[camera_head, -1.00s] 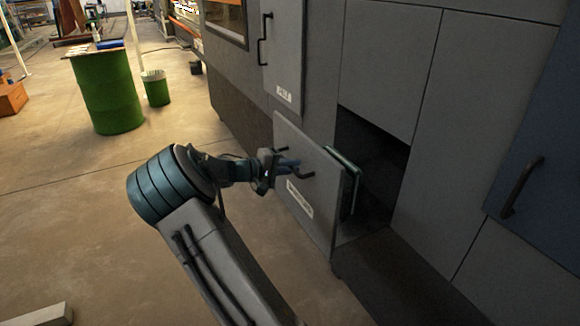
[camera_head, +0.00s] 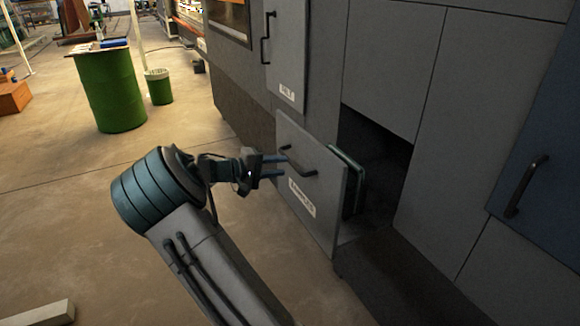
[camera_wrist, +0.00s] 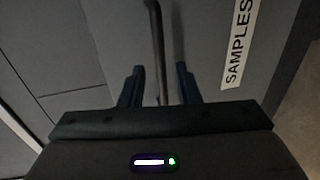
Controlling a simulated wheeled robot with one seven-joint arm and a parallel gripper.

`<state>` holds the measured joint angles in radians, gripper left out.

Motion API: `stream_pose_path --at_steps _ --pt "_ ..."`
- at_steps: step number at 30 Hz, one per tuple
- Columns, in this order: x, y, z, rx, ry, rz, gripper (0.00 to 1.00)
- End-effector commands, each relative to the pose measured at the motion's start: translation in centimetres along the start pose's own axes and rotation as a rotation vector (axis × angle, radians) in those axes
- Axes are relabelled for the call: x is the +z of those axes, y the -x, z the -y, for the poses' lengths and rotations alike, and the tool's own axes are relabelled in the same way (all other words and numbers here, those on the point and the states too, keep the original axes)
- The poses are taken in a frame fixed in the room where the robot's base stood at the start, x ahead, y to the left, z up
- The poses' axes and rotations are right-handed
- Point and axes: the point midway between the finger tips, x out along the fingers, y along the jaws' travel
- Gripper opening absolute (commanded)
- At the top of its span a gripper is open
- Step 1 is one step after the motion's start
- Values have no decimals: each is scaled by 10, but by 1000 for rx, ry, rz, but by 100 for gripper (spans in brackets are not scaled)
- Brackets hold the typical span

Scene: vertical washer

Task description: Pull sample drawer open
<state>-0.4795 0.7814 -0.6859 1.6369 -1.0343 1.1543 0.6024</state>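The sample drawer front (camera_head: 326,185) is a grey panel standing out from the cabinet, so the drawer is open. Its dark bar handle (camera_head: 300,163) is on the outer face, above a white label (camera_head: 301,197). The label reads "SAMPLES" in the wrist view (camera_wrist: 239,40). My gripper (camera_head: 280,166) is open and empty in front of the handle, backed off to its left. In the wrist view, the handle (camera_wrist: 157,45) runs ahead of the gap between my two spread fingers (camera_wrist: 160,75). A teal-edged part (camera_head: 352,180) shows behind the drawer front.
A dark opening (camera_head: 378,150) lies behind the drawer front. A blue panel with a handle (camera_head: 524,186) is at the right. A door with a vertical handle (camera_head: 266,38) is above left. A green barrel (camera_head: 110,92) stands far left. The floor left of the drawer is clear.

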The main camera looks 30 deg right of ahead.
Motion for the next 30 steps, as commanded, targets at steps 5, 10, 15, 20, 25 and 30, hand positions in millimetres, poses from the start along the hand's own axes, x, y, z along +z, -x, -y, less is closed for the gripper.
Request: stream_pose_path --at_steps 5,10,15,20,25,30 --pt "-1 42 1 -1 0 -4 30" --pt "0 69 1 -1 0 -2 30" --pt "0 81 0 -1 1 1 30" --pt "0 83 0 -1 1 2 30" --pt "0 83 0 -1 1 1 30" --pt "1 82 0 -5 1 3 30"
